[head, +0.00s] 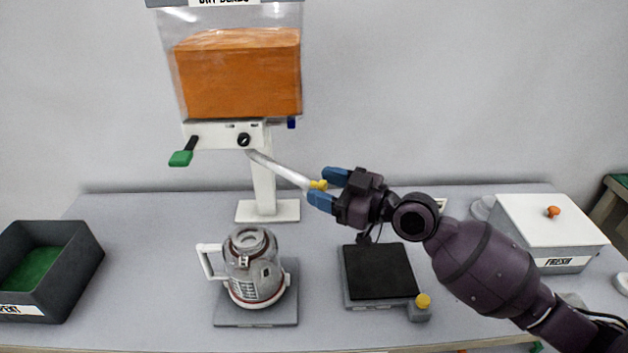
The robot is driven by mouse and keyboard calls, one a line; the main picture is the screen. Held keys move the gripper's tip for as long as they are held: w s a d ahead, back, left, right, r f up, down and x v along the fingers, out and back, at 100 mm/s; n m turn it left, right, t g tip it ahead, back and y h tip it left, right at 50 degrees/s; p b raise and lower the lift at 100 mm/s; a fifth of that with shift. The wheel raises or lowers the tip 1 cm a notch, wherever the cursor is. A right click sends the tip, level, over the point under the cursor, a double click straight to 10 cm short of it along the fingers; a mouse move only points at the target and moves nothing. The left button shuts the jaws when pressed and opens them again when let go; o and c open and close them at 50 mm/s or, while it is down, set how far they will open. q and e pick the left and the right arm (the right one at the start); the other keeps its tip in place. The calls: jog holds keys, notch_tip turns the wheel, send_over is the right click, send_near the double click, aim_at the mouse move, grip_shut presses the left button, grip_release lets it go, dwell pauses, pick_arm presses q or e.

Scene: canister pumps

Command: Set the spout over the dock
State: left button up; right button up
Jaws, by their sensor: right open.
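The spout (278,170) is a pale tube that slopes down to the right from the hopper's white valve block and ends in a yellow tip (318,185). My right gripper (326,188) has its blue fingers open, one above and one below the yellow tip; contact cannot be told. A grey plate (228,312), which looks like the dock, lies on the table below and left of the spout's end. A grey and white canister (252,272) with a handle on its left stands upright on that plate. My left gripper is not in view.
The hopper (238,75) holds orange material above a white stand. A black pad (380,270) with a yellow knob lies right of the canister. A dark bin (75,285) is at left, a white lidded box (550,225) at right. Table beside the stand is clear.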

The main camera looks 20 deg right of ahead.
aim_at(283, 170)
jog(key=shift+x, duration=1.4)
grip_shut()
